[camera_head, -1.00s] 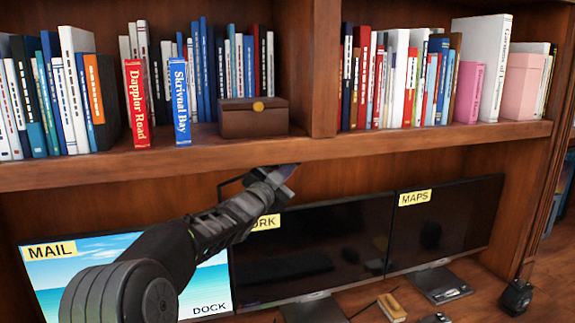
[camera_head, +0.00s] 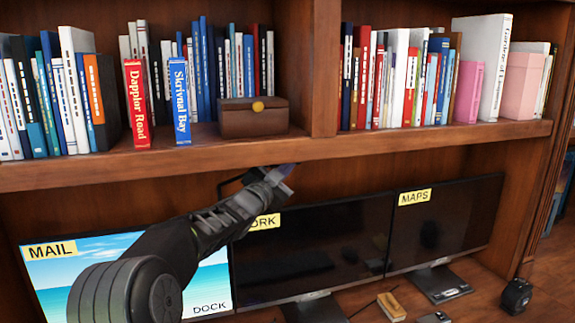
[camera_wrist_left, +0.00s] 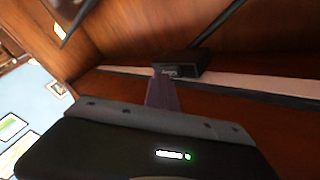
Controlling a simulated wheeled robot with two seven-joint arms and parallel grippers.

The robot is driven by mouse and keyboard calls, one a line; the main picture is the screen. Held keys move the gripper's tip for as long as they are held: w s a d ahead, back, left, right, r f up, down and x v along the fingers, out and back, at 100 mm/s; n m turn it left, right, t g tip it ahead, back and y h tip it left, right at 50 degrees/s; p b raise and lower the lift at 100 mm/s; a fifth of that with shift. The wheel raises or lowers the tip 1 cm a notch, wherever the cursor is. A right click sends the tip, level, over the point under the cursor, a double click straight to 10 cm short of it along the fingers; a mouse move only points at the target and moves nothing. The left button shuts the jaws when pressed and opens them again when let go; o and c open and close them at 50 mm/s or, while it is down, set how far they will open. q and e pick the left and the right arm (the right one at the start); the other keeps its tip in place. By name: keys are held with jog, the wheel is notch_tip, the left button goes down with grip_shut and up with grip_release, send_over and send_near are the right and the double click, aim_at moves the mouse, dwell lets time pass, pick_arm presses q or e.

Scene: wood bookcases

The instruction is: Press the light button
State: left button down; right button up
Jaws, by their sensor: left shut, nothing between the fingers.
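In the left wrist view, a small dark box (camera_wrist_left: 182,68) with a pale label sits on a long pale strip (camera_wrist_left: 255,83) against brown wood. It looks like the light's switch box, but I cannot make out a separate button. My left gripper (camera_head: 284,170) is shut and empty, just under the front edge of the bookcase shelf. In the wrist view its fingers (camera_wrist_left: 163,92) point at the box and overlap its lower left side; I cannot tell whether they touch it. In the head view the shelf edge and my gripper hide the box. My right gripper is not in view.
The shelf (camera_head: 400,140) carries several books and a brown box (camera_head: 252,118) above my gripper. Below stand three monitors: MAIL (camera_head: 60,275), WORK (camera_head: 310,255) and MAPS (camera_head: 445,235). My left arm passes in front of the MAIL and WORK screens. The desk's right side has small items.

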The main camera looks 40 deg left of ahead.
pick_arm(q)
jog(key=shift+s+d+b, duration=0.25)
jog(key=shift+d+b, duration=0.15)
jog(key=s+d+b, duration=0.3)
jog(key=d+b, duration=0.2)
jog(key=b, duration=0.1)
jog(key=shift+s, duration=0.25)
dwell(0.4)
